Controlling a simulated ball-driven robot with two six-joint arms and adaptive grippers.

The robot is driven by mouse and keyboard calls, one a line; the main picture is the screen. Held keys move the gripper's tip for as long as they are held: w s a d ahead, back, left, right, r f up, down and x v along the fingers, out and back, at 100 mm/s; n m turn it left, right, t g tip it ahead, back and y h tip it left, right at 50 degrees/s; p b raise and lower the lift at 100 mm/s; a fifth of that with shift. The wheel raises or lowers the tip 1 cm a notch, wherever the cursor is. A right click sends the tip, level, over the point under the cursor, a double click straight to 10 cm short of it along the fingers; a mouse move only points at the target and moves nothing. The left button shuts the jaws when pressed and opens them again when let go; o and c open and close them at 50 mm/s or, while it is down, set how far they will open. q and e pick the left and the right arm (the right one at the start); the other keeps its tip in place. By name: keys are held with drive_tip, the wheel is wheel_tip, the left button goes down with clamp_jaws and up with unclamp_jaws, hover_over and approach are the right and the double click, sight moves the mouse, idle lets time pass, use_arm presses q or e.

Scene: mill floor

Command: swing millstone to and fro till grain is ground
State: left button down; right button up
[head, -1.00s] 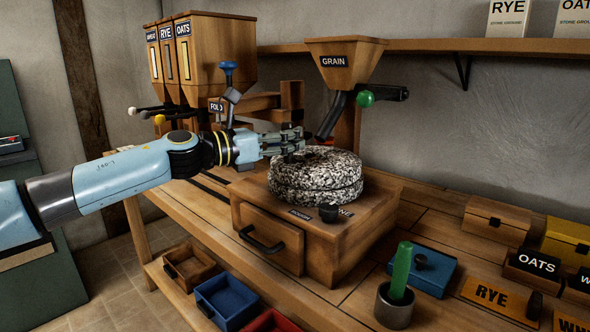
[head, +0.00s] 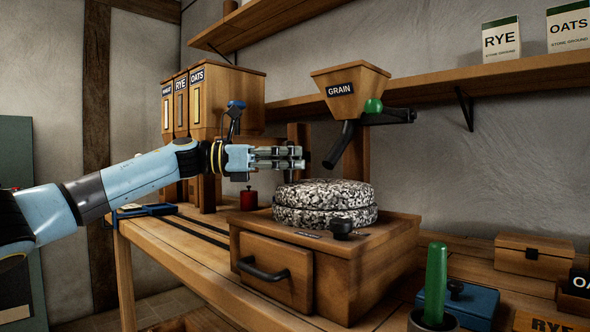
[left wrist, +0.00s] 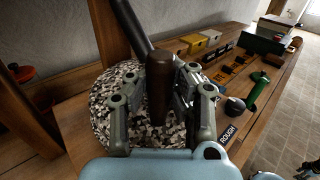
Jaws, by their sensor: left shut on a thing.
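The speckled black-and-white millstone (head: 325,205), two stacked round stones, sits on a wooden mill box (head: 330,262) with a drawer. It also shows in the left wrist view (left wrist: 103,110). My left gripper (head: 292,158) is over the left rim of the upper stone. In the left wrist view its fingers (left wrist: 163,100) are closed around an upright brown wooden handle (left wrist: 159,75). In the head view the fingers mostly hide this handle. A hopper marked GRAIN (head: 345,95) stands above, its dark spout (head: 338,145) pointing down at the stone.
A dark knob (head: 342,228) is on the box top. A green-handled thing in a cup (head: 436,285), a blue box (head: 465,302) and a wooden box (head: 540,260) stand to the right. Bins (head: 215,100) marked RYE and OATS stand behind my left arm.

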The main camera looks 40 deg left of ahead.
use_arm(q)
drive_tip(key=shift+a+f, duration=0.1)
drive_tip(key=shift+a, duration=0.05)
drive_tip(key=c, duration=1.6)
unclamp_jaws()
drive_tip(key=shift+s+a, duration=0.1)
drive_tip(key=shift+a, duration=0.1)
drive_tip(key=shift+c, duration=0.2)
drive_tip(key=shift+o, duration=1.1)
drive_tip(key=shift+s+a, duration=0.25)
drive_tip(key=shift+o, duration=1.6)
drive_tip(key=shift+w+d, duration=0.15)
drive_tip(key=shift+d, duration=0.1)
drive_tip(key=v, duration=0.7)
drive_tip(key=shift+a, duration=0.2)
